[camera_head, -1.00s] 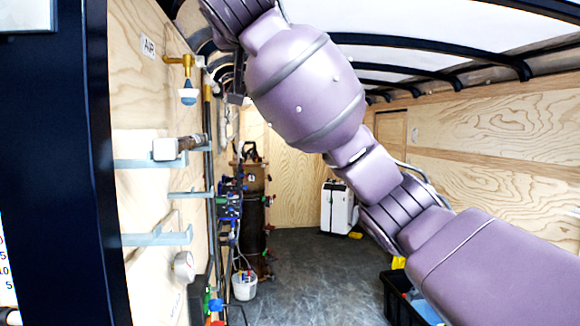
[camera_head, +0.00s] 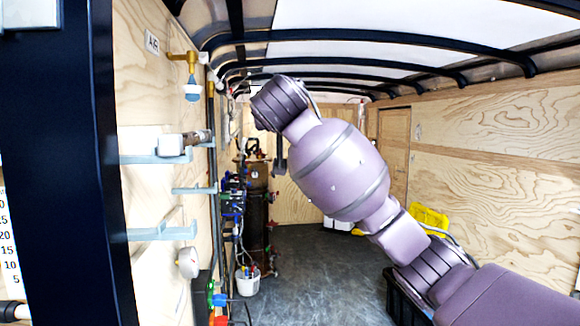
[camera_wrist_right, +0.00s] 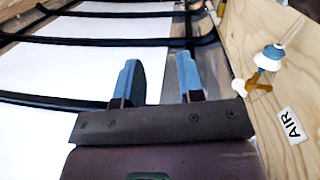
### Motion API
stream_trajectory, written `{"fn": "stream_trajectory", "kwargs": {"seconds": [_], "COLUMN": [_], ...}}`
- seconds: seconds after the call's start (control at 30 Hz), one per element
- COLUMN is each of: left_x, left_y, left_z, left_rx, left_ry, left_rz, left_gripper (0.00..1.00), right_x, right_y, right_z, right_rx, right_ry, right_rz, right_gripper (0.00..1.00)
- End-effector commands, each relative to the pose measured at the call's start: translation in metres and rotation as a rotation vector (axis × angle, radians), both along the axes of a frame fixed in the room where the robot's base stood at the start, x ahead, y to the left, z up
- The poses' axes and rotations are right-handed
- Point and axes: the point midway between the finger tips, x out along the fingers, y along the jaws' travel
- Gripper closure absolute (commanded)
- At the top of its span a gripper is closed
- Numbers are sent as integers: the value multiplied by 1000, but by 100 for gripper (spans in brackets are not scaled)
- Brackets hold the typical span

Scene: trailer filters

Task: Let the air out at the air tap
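The air tap (camera_head: 191,75) is a brass fitting with a blue and white lower end, mounted high on the left plywood wall beside the AIR label (camera_head: 152,42). It also shows at the right edge of the wrist view, as the tap (camera_wrist_right: 268,57) with the AIR label (camera_wrist_right: 291,125) below it there. My right gripper (camera_wrist_right: 158,80) is open, with a clear gap between its blue fingers and nothing in it. It is apart from the tap, which lies to its right in the wrist view. My left gripper is not in view.
Pale shelf brackets (camera_head: 162,232) jut from the left wall below the tap. A dark cylindrical tank (camera_head: 257,205) and a white bucket (camera_head: 247,281) stand further back. A dark post (camera_head: 65,170) is at the near left. The floor (camera_head: 320,270) is open in the middle.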

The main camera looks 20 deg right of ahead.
Motion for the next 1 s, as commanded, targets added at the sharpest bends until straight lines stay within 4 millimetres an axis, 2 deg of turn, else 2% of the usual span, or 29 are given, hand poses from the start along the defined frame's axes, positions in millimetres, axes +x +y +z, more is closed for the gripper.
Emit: {"fn": "stream_trajectory", "kwargs": {"seconds": [0.6,0.8,1.0], "left_x": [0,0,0], "left_y": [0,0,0], "left_z": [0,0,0], "left_rx": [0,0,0], "left_ry": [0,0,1], "left_rz": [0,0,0], "left_gripper": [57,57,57], "right_x": [23,25,26], "right_y": [-25,-28,-29], "right_z": [-90,-105,-109], "right_rx": [-53,-63,-65], "right_ry": [79,93,95], "right_rz": [45,53,56], "right_gripper": [65,65,65]}}
